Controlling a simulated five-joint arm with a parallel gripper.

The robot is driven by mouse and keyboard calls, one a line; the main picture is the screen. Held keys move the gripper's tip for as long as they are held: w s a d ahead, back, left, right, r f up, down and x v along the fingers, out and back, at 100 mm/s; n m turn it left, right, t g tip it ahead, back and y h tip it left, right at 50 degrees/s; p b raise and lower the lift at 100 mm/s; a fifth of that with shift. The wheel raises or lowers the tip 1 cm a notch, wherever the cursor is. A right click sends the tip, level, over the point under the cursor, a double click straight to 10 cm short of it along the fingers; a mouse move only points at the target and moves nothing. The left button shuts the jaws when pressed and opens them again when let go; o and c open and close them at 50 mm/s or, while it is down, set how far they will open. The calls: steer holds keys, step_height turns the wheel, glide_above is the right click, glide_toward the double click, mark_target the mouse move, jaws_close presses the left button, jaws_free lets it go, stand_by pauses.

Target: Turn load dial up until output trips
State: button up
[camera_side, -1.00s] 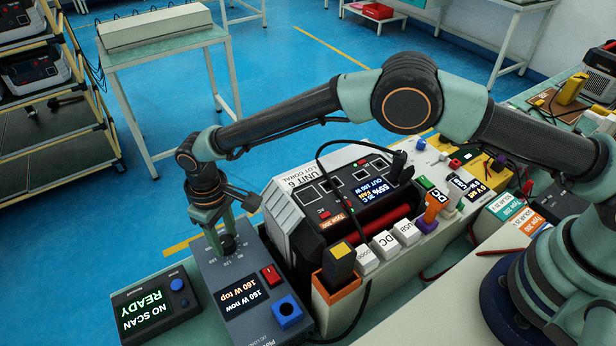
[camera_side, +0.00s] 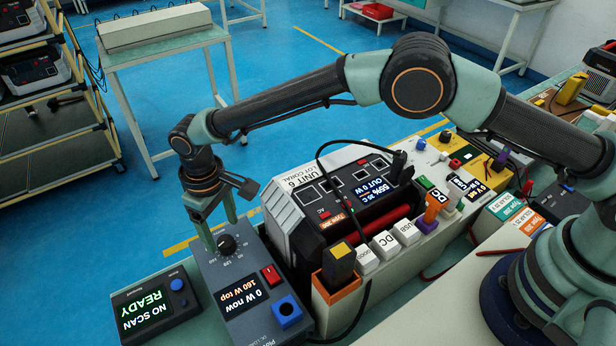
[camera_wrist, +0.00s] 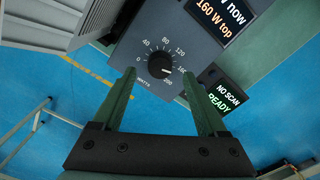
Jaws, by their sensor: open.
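The load box (camera_side: 235,283) is a dark grey case with a black load dial (camera_side: 227,243) near its far end. Its display (camera_side: 242,295) reads "0 W now" and "160 W top". My gripper (camera_side: 220,235) is open above the dial, its fingers apart and not closed on it. In the wrist view the dial (camera_wrist: 160,66) shows ahead of and between the spread fingers (camera_wrist: 160,105), with a scale running from 0 to 200 watts. The power unit (camera_side: 350,195), labelled Unit 6, has a screen (camera_side: 375,188) that reads "55%" and "OUT 0 W".
A scanner box (camera_side: 155,303) reading "NO SCAN READY" stands left of the load box. A red switch (camera_side: 271,275) and a blue socket (camera_side: 287,310) sit on the load box. An orange-rimmed holder (camera_side: 337,290) and labelled plugs (camera_side: 385,243) stand at the right.

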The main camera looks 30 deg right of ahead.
mark_target(226, 239)
step_height(226, 239, up, 9)
stand_by(0.3)
steer(key=d+r+m+t+y, duration=0.1)
steer(key=d+r+m+t, duration=0.15)
steer(key=d+r, duration=1.55)
steer(key=s+d+f+m+t, duration=0.1)
steer(key=s+d+m, duration=0.1)
steer(key=s+d, duration=0.5)
steer(key=s+d+f+m+t+h, duration=0.1)
steer(key=s+d+m+t, duration=0.1)
steer(key=s+d, duration=0.4)
steer(key=d, duration=0.5)
steer(key=shift+s+d, duration=0.4)
